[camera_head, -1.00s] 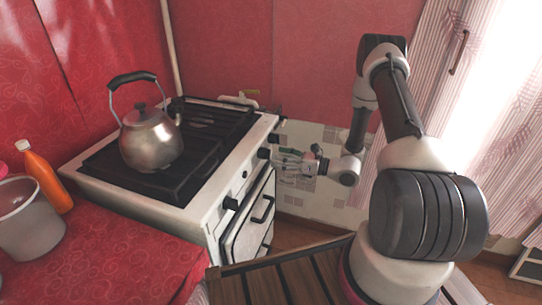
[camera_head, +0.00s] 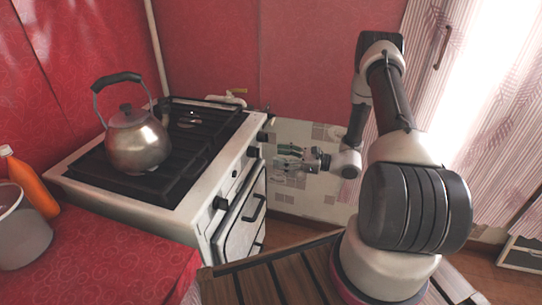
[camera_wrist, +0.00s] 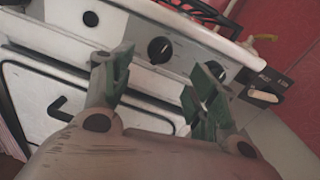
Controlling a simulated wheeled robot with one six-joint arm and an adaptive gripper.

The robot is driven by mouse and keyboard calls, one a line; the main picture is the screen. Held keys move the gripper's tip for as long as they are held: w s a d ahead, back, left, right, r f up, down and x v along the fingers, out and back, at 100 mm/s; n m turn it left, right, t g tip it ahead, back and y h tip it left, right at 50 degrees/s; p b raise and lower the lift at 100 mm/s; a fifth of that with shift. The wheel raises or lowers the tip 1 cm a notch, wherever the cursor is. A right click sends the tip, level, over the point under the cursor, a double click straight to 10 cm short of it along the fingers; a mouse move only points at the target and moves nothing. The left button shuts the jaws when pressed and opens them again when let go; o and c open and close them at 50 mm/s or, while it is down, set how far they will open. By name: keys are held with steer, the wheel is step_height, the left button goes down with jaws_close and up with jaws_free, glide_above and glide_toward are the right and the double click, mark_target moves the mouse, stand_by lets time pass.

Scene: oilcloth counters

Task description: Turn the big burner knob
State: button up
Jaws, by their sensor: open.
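The white stove (camera_head: 190,219) has dark knobs along its front panel. In the head view a knob near the front corner (camera_head: 221,203), a smaller one (camera_head: 235,174), and two farther along (camera_head: 253,151) (camera_head: 262,137) show. My gripper (camera_head: 284,154) is open and empty, in front of the far knobs and apart from them. In the wrist view, my gripper (camera_wrist: 160,82) has its green-padded fingers spread. A round black knob (camera_wrist: 159,50) shows between them, beyond the tips. Another knob (camera_wrist: 216,68) is partly behind the right finger. A smaller knob (camera_wrist: 90,18) is at upper left.
A metal kettle (camera_head: 138,143) stands on the black grates. The oven door handle (camera_head: 254,208) sticks out below the knobs. A red-covered counter (camera_head: 120,245) holds an orange bottle (camera_head: 36,188) and a pot (camera_head: 22,240). A pipe valve (camera_head: 233,94) is behind the stove.

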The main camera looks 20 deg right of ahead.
mark_target(254, 152)
steer(key=shift+n, duration=0.7)
steer(key=x, duration=0.8)
steer(key=shift+w+a, duration=0.15)
steer(key=shift+a, duration=0.1)
steer(key=c, duration=1)
steer(key=shift+c, duration=0.2)
steer(key=shift+m, duration=2.9)
steer(key=shift+y, duration=0.3)
steer(key=o, duration=1)
